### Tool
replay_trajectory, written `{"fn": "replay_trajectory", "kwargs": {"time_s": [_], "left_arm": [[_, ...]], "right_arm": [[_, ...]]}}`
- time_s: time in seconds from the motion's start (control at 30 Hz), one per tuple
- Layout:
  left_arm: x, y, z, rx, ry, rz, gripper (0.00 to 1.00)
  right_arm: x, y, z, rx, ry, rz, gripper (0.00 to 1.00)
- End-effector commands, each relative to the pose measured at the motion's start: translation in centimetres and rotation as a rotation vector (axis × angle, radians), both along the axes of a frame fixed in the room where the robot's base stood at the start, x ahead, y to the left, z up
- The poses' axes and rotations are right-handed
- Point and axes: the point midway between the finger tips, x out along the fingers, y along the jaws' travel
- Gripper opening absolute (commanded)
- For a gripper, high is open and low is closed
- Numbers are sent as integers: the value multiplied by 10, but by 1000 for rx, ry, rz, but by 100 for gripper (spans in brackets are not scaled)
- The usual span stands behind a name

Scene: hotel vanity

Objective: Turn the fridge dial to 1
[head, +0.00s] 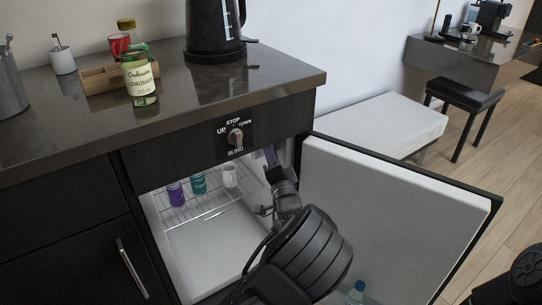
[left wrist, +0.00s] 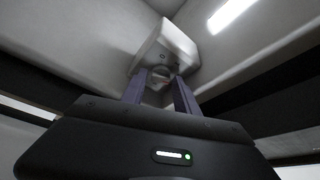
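The small fridge (head: 205,262) under the counter stands open, its white-lined door (head: 385,215) swung out to the right. My left gripper (head: 270,157) reaches into the upper right of the fridge opening. In the left wrist view a pale housing (left wrist: 165,43) is fixed in an inner corner. A small round part, apparently the fridge dial (left wrist: 160,72), shows at its lower face, with a small red mark beside it. The two fingers of my left gripper (left wrist: 161,84) stand apart on either side of it. Contact and the dial's setting cannot be made out. My right gripper is not in view.
A blind knob (head: 235,137), marked UP, STOP and DOWN, is on the panel above the fridge. A wire shelf (head: 205,207) inside holds a purple can (head: 176,194), a teal can (head: 198,183) and a white cup (head: 229,175). A lemonade bottle (head: 139,80) and black kettle (head: 213,30) stand on the counter.

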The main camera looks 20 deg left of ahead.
Motion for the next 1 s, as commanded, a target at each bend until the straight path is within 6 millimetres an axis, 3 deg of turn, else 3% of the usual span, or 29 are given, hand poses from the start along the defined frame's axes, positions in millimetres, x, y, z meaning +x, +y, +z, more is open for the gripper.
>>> {"fn": "replay_trajectory", "kwargs": {"time_s": [0.23, 0.67, 0.87, 1.0], "left_arm": [[0, 0, 0, 0, 0, 0, 36], [0, 0, 0, 0, 1, 0, 0], [0, 0, 0, 0, 1, 0, 0], [1, 0, -6, -43, -51, 1, 0]], "right_arm": [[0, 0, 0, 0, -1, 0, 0], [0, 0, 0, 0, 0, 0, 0], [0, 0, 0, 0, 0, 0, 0], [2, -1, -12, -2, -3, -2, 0]]}}
